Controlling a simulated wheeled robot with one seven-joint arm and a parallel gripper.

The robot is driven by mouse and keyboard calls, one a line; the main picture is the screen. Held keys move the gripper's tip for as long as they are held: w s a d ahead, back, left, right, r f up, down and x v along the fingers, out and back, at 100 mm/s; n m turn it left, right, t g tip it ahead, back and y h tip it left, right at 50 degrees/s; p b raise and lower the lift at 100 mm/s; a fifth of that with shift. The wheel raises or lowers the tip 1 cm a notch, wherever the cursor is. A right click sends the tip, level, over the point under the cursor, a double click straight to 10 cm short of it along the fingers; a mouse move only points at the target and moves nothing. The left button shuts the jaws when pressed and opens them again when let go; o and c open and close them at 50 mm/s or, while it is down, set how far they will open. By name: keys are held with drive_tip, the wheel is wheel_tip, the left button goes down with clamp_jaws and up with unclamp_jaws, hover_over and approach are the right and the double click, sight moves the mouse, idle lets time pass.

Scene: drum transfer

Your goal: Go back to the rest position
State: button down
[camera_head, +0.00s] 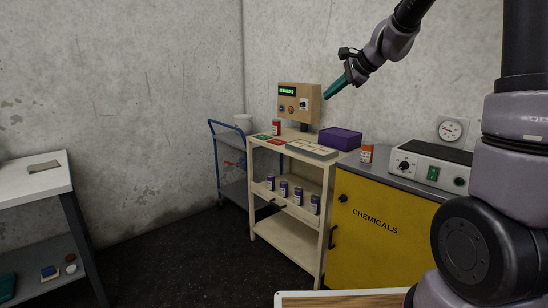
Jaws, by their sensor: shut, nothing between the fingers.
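My gripper (334,89) shows in the head view at the upper middle, at the end of my raised arm. Its teal fingers are shut with nothing held. They point down and left, near the right side of a tan control box (299,97) with a green display. In the picture the fingertips lie just right of the box; I cannot tell the distance in depth. My arm reaches in from the upper right.
A cream shelf cart (280,233) holds a red can (276,127), a purple box (340,138) and several jars. A yellow chemicals cabinet (372,232) with a grey device (432,164) stands right. A blue trolley (230,176) is behind; a white table (35,185) is left. Dark floor lies between.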

drive_tip(key=s+d+n+h, duration=0.1)
drive_tip(key=s+d+n, duration=0.1)
drive_tip(key=s, duration=0.8)
drive_tip(key=s+d+r+n+h, duration=0.1)
drive_tip(key=s+n, duration=0.4)
drive_tip(key=s, duration=0.5)
drive_tip(key=s+d+n+h, duration=0.2)
drive_tip(key=s+d+n, duration=0.1)
drive_tip(key=s, duration=0.7)
drive_tip(key=shift+s+d+r+n+h, duration=0.3)
drive_tip(key=shift+d+n+h, duration=0.1)
drive_tip(key=shift+d, duration=0.25)
